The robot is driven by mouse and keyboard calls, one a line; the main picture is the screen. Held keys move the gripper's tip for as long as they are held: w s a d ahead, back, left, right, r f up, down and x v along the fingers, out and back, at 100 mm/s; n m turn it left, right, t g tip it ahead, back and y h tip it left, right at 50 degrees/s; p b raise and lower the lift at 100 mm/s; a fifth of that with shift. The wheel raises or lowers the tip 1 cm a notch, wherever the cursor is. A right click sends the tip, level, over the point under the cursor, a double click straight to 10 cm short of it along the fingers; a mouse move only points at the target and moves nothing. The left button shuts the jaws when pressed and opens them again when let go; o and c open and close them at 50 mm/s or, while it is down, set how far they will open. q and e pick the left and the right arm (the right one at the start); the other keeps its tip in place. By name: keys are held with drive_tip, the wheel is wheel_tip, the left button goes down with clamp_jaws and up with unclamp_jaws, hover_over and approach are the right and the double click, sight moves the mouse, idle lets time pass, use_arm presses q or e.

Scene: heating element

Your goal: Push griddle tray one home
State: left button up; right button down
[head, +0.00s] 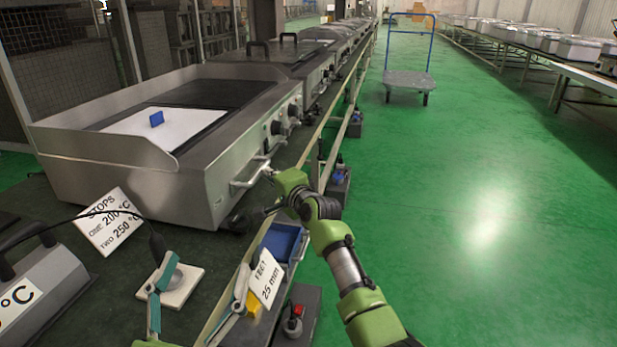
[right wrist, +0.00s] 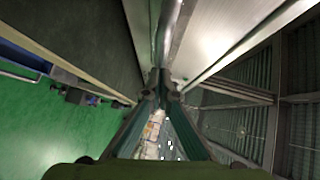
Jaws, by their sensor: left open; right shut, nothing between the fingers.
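The nearest steel griddle (head: 75,170) stands on the dark bench in the head view. A metal bar handle (head: 243,184) is low on its front; I take it to be the tray's handle. The tray body is hidden, and I cannot tell how far it sits in. My right gripper (head: 267,172) is at the handle's far end, small and partly hidden by its wrist. In the right wrist view its fingertips (right wrist: 160,77) are together, close to a metal bar (right wrist: 168,30); contact is unclear. My left gripper (head: 208,264) is open and empty over the bench's front edge.
A white plate with a blue tab (head: 156,118) lies on the griddle. A stops sign (head: 110,221), a white block (head: 184,287) and a blue bin (head: 283,241) with a feet sign (head: 267,278) are near. The green floor at right is clear before a trolley (head: 408,80).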

drive_tip(key=shift+s+a+r, duration=0.1)
drive_tip(key=shift+a, duration=0.15)
